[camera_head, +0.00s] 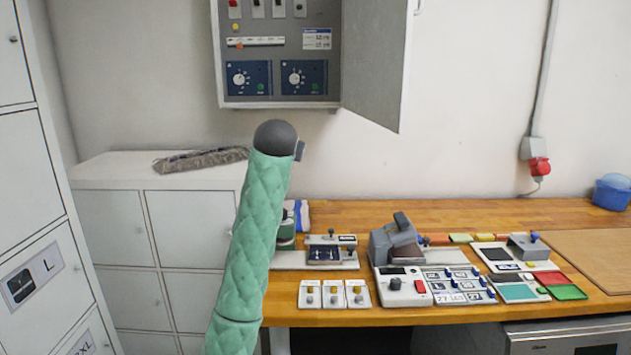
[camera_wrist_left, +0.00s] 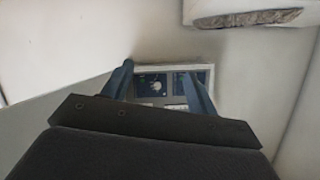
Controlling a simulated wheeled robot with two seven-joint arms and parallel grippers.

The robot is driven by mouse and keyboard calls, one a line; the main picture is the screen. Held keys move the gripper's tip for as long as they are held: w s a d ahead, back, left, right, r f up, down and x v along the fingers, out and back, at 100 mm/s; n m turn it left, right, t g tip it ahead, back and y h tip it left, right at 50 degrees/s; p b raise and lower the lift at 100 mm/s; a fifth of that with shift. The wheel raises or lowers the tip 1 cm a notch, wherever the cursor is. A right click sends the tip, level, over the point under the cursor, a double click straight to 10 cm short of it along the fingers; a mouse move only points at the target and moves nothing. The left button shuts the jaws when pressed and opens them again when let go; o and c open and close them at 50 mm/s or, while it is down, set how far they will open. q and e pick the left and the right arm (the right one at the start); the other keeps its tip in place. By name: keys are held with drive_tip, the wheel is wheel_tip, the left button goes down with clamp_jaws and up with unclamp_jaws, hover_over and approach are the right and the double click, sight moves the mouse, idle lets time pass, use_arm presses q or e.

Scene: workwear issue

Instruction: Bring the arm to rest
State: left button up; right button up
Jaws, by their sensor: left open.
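My left arm (camera_head: 252,240), in a green quilted sleeve, rises in the head view from the bottom, left of the middle, to a dark rounded joint in front of the wall. The fingers of my left gripper are not visible there. In the left wrist view my left gripper (camera_wrist_left: 156,75) shows two dark fingers spread apart with nothing held between them. Beyond them is the wall cabinet's control panel (camera_wrist_left: 172,82), with a gap I cannot judge. My right gripper is in neither view.
The grey wall cabinet (camera_head: 282,104) hangs with its door (camera_head: 375,60) open to the right. White lockers (camera_head: 182,228) stand at left, a wrapped bundle (camera_head: 202,160) on top. The wooden bench (camera_head: 450,212) holds a grey device (camera_head: 395,243), cards and switch boxes. A blue tub (camera_head: 612,194) stands far right.

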use_arm(q)
drive_tip(key=s+a+f+g+h, duration=0.1)
drive_tip(key=s+a+f+g, duration=0.15)
drive_tip(key=s+f, duration=1.4)
drive_tip(key=s+a+f+g, duration=0.2)
drive_tip(key=s+f+g, duration=0.2)
drive_tip(key=s+f, duration=1.25)
drive_tip(key=s+a+f+g+h, duration=0.1)
drive_tip(key=s+a+f+g, duration=0.15)
drive_tip(key=s+f, duration=1.4)
drive_tip(key=s+f+g, duration=0.3)
drive_tip(key=s+f, duration=0.7)
drive_tip(key=f, duration=0.5)
drive_tip(key=shift+s+a+f+n+g, duration=0.15)
drive_tip(key=shift+s+f+n+g, duration=0.15)
drive_tip(key=shift+s, duration=0.05)
drive_tip(key=shift+w, duration=0.15)
